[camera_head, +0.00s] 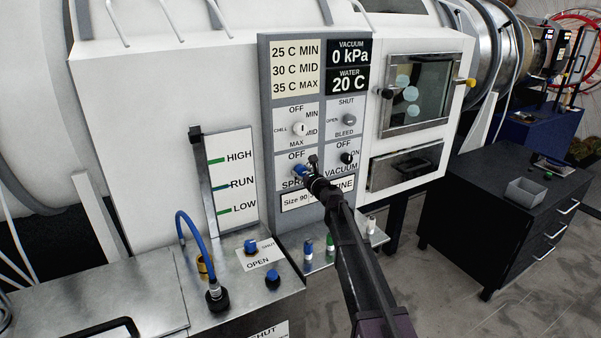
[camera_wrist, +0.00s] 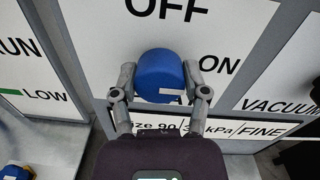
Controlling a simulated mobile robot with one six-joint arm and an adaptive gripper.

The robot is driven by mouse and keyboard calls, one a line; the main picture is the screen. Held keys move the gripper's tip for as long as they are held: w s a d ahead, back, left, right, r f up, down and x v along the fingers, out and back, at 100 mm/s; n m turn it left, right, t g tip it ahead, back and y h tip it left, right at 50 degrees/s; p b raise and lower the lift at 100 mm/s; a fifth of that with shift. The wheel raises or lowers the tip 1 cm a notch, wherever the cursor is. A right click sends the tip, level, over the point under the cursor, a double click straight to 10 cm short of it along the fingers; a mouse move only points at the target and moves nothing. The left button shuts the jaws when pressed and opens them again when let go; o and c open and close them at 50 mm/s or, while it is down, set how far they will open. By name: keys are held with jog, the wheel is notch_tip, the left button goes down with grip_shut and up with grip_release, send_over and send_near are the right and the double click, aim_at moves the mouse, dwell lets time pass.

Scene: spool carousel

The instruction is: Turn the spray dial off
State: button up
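The spray dial (camera_head: 299,171) is a blue knob on the grey panel, below the OFF label and above the SPRAY lettering. In the wrist view the blue dial (camera_wrist: 160,72) sits between my two fingers, with a white mark on its lower right part. My gripper (camera_head: 309,170) reaches the dial from the front right. In the wrist view its fingers (camera_wrist: 160,84) stand on both sides of the dial and appear to touch it. My gripper partly covers the SPRAY lettering.
A black vacuum knob (camera_head: 347,158) is close on the right. A white chill knob (camera_head: 300,129) is above. A metal ledge with small coloured valves (camera_head: 308,250) lies below. A blue hose (camera_head: 181,226) and blue valves stand at lower left.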

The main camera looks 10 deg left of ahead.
jog(key=shift+n, duration=0.4)
jog(key=n, duration=0.3)
jog(key=shift+a, duration=0.1)
jog(key=n, duration=0.4)
jog(key=shift+n, duration=0.3)
jog(key=n, duration=0.4)
jog(key=shift+w+n, duration=0.1)
jog(key=shift+n, duration=0.2)
jog(key=n, duration=0.4)
jog(key=shift+n+h, duration=0.3)
jog(key=shift+h, duration=0.1)
jog(key=o, duration=1.2)
jog(key=shift+c, duration=0.2)
